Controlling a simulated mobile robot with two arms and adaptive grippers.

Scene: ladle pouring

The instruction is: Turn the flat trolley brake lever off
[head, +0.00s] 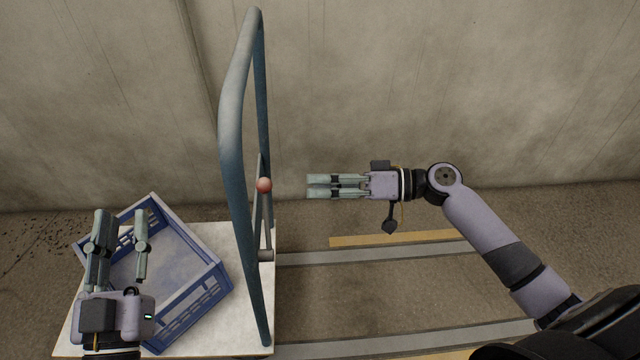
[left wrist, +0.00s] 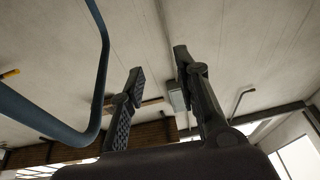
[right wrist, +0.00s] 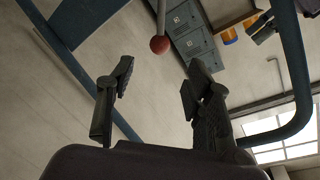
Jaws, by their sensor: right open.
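The flat trolley (head: 215,240) stands at the lower left in the head view, with a tall blue tube handle (head: 232,150) upright at its right end. The brake lever (head: 262,222) is a thin grey rod with a red ball knob (head: 264,185), standing near upright beside the handle. The knob also shows in the right wrist view (right wrist: 160,44), above and between the fingers. My right gripper (head: 309,186) is open and empty, pointing left, a short gap right of the knob. My left gripper (head: 122,213) is open and empty over the trolley's left part.
A blue crate (head: 190,322) sits askew on the trolley bed, under my left gripper. A concrete wall (head: 400,80) stands behind. Grey and yellow floor stripes (head: 390,240) run to the right of the trolley, where the floor is clear.

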